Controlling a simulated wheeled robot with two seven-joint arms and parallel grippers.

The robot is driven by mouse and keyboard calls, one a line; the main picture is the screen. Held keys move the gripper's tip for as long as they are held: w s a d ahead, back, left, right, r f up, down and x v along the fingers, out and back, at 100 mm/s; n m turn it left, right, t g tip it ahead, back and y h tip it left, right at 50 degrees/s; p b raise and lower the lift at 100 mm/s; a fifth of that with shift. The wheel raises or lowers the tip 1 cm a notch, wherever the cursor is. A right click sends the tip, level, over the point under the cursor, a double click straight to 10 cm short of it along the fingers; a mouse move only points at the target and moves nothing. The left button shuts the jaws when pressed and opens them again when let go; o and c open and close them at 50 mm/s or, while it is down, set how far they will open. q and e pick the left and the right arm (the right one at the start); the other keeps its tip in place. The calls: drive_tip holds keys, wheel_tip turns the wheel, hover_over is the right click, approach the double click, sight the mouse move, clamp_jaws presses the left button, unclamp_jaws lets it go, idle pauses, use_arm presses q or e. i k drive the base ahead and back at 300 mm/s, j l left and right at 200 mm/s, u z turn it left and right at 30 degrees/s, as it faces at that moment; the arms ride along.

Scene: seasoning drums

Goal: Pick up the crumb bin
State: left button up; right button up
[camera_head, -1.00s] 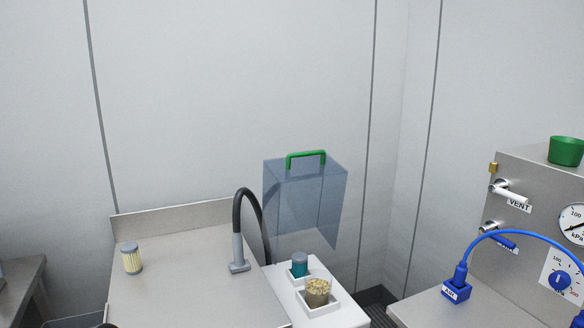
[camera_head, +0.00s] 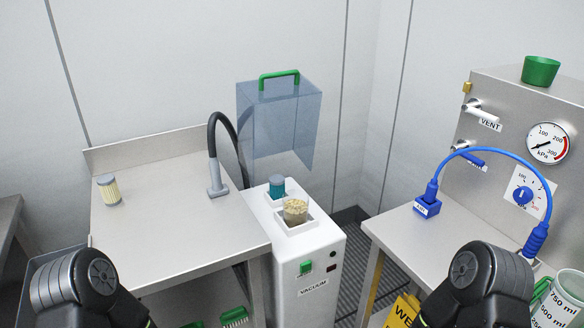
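No thing carries a readable crumb bin label. A small cup full of pale crumbs (camera_head: 295,212) sits upright in a square white recess on top of the white vacuum unit (camera_head: 322,262). A teal cylinder (camera_head: 277,186) sits in a second recess just behind it. A clear bluish box with a green handle (camera_head: 285,125) shows above and behind the unit; I cannot tell what supports it. Dark links of my two arms show at the bottom left and bottom right. Both grippers are out of view, and nothing of mine touches the cup.
A steel table (camera_head: 165,215) stands left of the unit, with a pleated filter (camera_head: 109,190) and a black hose (camera_head: 214,150) on it. A steel bench (camera_head: 400,232) with a blue cable (camera_head: 480,155) and gauge panel (camera_head: 505,110) stands right. A yellow sign (camera_head: 403,312) is below.

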sight(294, 203)
drive_tip(key=i+l+u, duration=0.35)
drive_tip(key=l+u, duration=0.15)
drive_tip(key=i+l+u, duration=0.1)
drive_tip(key=l+u, duration=0.15)
